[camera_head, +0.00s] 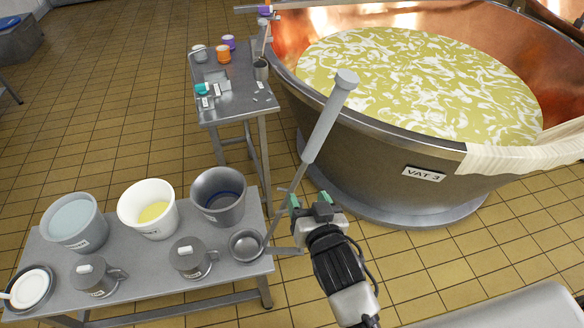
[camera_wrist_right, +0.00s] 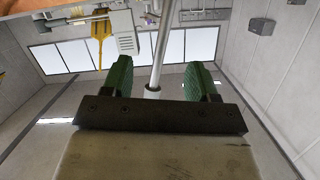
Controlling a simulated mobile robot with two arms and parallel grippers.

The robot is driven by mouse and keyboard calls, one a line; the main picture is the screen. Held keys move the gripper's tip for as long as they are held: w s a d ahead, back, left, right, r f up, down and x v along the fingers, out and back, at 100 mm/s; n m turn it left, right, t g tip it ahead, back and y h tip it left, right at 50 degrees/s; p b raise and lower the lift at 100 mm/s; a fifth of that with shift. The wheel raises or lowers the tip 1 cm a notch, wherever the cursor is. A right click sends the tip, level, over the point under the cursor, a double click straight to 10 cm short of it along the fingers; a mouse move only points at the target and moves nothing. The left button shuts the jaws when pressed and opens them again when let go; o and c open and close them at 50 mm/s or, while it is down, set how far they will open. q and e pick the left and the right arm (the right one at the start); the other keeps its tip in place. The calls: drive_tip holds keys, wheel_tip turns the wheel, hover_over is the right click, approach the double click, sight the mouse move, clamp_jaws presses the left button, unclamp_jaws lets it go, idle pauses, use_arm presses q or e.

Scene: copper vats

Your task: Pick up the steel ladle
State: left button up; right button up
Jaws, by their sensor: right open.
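The steel ladle has a round bowl (camera_head: 247,246) at the right end of the low steel bench. Its thin rod slants up to the right into a thick grey grip (camera_head: 328,120). My right gripper (camera_head: 309,199) is open, with green finger pads, close beside the rod above the bench's right end. In the right wrist view, a steel rod (camera_wrist_right: 163,45) shows between the two open fingers (camera_wrist_right: 163,78). I cannot tell how deep it lies between them or whether they touch it. My left gripper is not in view.
The low bench (camera_head: 135,262) holds several buckets, two lidded jugs and a white dish. A small steel table (camera_head: 240,100) with jars stands behind. The large copper vat (camera_head: 370,165), labelled VAT 3, rises behind my right gripper.

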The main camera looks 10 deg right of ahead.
drive_tip(key=m+t+h+p, duration=0.1)
drive_tip(key=m+t, duration=0.1)
approach(323, 137)
drive_tip(key=w, duration=0.5)
drive_tip(key=w+p, duration=0.1)
drive_tip(key=w, duration=0.2)
drive_tip(key=shift+a+f, duration=0.1)
drive_tip(key=shift+a, duration=0.1)
drive_tip(key=w+p, duration=0.1)
drive_tip(key=w, duration=0.2)
drive_tip(key=w+p, duration=0.1)
drive_tip(key=shift+w+d+p, duration=0.25)
drive_tip(key=shift+w+p, duration=0.05)
drive_tip(key=shift+w, duration=0.1)
drive_tip(key=shift+w+f, duration=0.15)
drive_tip(key=shift+w, duration=0.3)
drive_tip(key=shift+s, duration=0.1)
drive_tip(key=shift+c, duration=1.4)
clamp_jaws()
